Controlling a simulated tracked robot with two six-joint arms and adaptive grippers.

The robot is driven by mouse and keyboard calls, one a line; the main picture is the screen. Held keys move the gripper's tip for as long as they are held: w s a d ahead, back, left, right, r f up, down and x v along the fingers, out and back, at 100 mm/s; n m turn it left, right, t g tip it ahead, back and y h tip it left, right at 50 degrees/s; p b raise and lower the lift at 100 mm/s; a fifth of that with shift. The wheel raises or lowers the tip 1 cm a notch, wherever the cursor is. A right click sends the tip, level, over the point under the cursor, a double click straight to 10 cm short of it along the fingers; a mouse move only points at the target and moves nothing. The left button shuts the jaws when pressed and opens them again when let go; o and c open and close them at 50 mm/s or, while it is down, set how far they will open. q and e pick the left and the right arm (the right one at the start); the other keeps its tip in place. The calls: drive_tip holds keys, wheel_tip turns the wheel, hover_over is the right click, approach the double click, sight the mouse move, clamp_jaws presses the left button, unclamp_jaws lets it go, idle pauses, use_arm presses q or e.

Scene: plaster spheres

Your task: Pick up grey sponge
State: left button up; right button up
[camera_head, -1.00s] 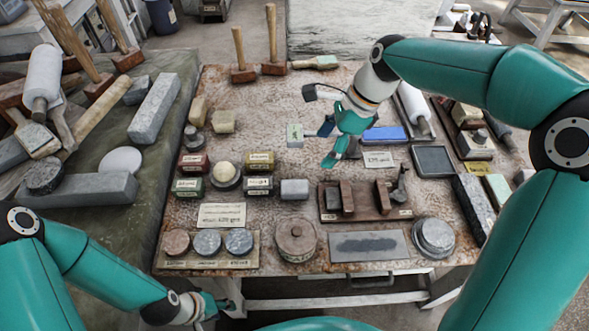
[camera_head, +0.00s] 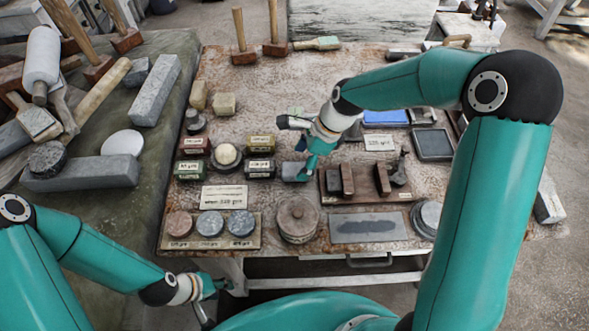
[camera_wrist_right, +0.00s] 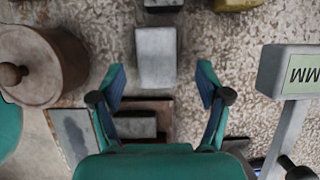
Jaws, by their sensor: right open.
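The grey sponge, a small light grey block (camera_head: 291,171), lies on the worn table, partly hidden behind my right gripper in the head view. My right gripper (camera_head: 307,169) is over its right side. In the right wrist view the grey sponge (camera_wrist_right: 156,57) lies ahead, between the lines of the two spread blue-padded fingers. The right gripper (camera_wrist_right: 160,75) is open and empty there. My left gripper (camera_head: 216,288) is low at the table's front edge, away from the sponge; its fingers are too small to read.
Small labelled blocks (camera_head: 260,169) stand left of the sponge. A wooden tray with upright blocks (camera_head: 365,196) is at its right. A round lidded pot (camera_head: 297,220) stands nearer me, beside a dark-marked grey plate (camera_head: 368,228).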

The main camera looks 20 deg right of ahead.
sight(297, 168)
drive_tip(key=shift+p+x, duration=0.35)
drive_tip(key=shift+x, duration=1.6)
drive_tip(key=shift+s+a, duration=0.1)
drive_tip(key=c, duration=0.9)
wheel_tip(297, 168, up, 20)
drive_tip(key=shift+r+b, duration=0.1)
drive_tip(key=shift+b, duration=0.55)
drive_tip(key=shift+o, duration=0.3)
